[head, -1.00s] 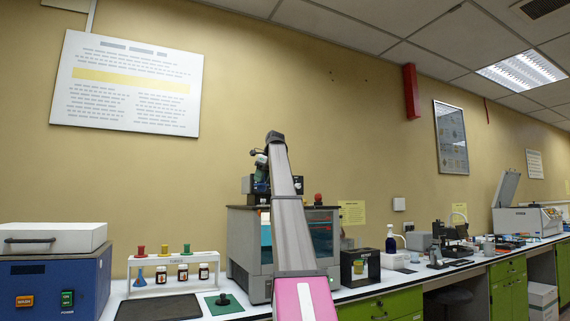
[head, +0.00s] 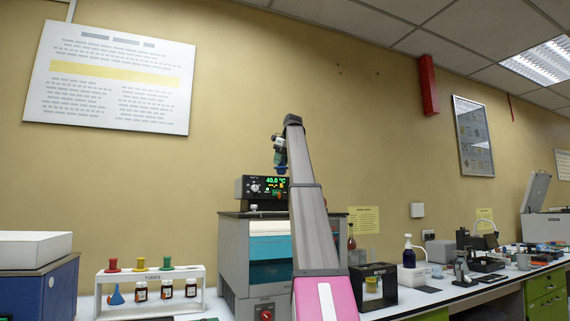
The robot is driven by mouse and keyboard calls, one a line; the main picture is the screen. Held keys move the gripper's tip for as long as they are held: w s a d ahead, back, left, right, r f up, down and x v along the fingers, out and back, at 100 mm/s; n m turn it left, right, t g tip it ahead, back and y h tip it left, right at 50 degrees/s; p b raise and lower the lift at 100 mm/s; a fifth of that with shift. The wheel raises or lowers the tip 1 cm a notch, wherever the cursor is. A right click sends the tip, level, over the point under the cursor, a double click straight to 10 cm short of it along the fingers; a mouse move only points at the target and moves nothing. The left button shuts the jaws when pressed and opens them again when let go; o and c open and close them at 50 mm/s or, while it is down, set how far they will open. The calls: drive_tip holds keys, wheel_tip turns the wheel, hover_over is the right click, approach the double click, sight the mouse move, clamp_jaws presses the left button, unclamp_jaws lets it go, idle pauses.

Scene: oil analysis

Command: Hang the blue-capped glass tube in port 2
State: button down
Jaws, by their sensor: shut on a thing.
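My gripper (head: 280,160) is small in the head view, beside the top of my raised arm. It is shut on the blue-capped glass tube, of which only a bit of the blue cap (head: 281,169) shows. The glass below it cannot be made out. Both are at the upper right of the control unit (head: 262,187), which reads 40.0 °C. The control unit sits on a grey bath (head: 233,255) with a window showing blue inside. The bath's top and its ports, including port 2, are hidden by the low view and my arm.
A white tube rack (head: 200,287) with red, yellow and green caps stands left of the bath, with brown bottles and a blue funnel (head: 116,295). A black box (head: 376,287) and a dark bottle (head: 409,252) stand to the right. A blue machine (head: 40,290) is far left.

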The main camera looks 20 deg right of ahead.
sight(282, 200)
drive_tip(key=shift+f, duration=9.05)
drive_tip(key=shift+f, duration=0.4)
drive_tip(key=c, duration=0.6)
unclamp_jaws()
drive_tip(key=shift+c, duration=0.2)
drive_tip(key=shift+r, duration=0.1)
drive_tip(key=v, duration=1)
drive_tip(key=shift+r, duration=0.2)
drive_tip(key=shift+s+r, duration=0.1)
